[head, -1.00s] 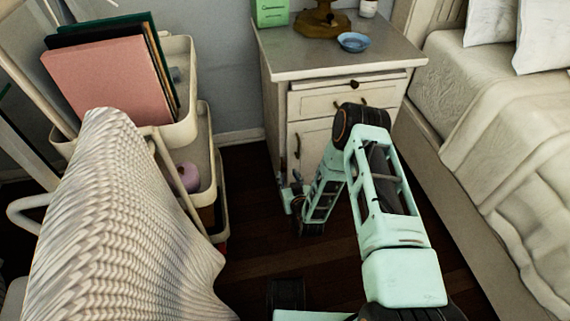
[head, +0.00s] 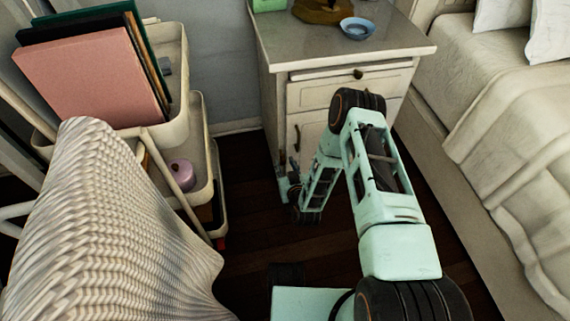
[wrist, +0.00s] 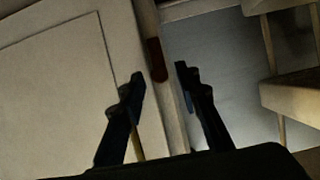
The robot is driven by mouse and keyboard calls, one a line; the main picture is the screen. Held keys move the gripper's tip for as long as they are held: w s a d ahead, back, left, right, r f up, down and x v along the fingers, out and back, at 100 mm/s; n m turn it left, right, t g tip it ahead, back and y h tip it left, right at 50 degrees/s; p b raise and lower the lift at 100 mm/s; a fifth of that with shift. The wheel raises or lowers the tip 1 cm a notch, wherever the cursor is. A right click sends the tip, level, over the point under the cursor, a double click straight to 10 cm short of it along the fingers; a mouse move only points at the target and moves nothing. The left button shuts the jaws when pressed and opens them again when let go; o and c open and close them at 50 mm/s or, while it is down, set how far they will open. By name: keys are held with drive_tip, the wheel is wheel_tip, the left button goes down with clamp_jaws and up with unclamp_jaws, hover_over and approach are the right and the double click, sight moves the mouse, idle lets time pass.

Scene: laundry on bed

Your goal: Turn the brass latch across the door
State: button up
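The cream nightstand door (head: 312,128) is below the drawer, partly hidden behind my arm. A small dark upright piece (head: 297,138), perhaps the latch, shows at the door's left edge in the head view. My gripper (head: 288,187) is low beside the nightstand's left front corner. In the wrist view, my gripper (wrist: 161,72) is open, its two dark fingers apart. A dark reddish-brown piece (wrist: 156,62) on the cabinet edge shows between the fingertips; I cannot tell whether it is the latch. A thin yellowish strip (wrist: 138,144) shows by the left finger. No contact is clear.
A cream cart (head: 168,130) with folders (head: 95,75) stands at the left. A knitted cover (head: 105,230) fills the front left. The bed (head: 500,130) is at the right. A blue bowl (head: 357,28) sits on the nightstand (head: 300,50). Dark floor is clear between cart and nightstand.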

clamp_jaws()
drive_tip(key=shift+a, duration=0.1)
drive_tip(key=shift+a+n+t+h, duration=0.25)
drive_tip(key=shift+n+h, duration=0.55)
drive_tip(key=shift+n, duration=0.4)
drive_tip(key=n+t+h, duration=0.1)
drive_tip(key=n, duration=0.2)
drive_tip(key=shift+a+f+h, duration=0.1)
drive_tip(key=shift+a+h, duration=0.05)
drive_tip(key=shift+h, duration=0.15)
drive_tip(key=n, duration=0.1)
drive_tip(key=n+t+h, duration=0.1)
drive_tip(key=n, duration=0.1)
drive_tip(key=n+t+h, duration=0.1)
drive_tip(key=shift+s+a+f+n, duration=0.15)
drive_tip(key=shift+f+n, duration=0.15)
drive_tip(key=shift+n, duration=0.1)
drive_tip(key=shift+f+n+t, duration=0.15)
drive_tip(key=shift+n+t, duration=0.6)
drive_tip(key=shift+n, duration=0.85)
drive_tip(key=shift+h, duration=0.3)
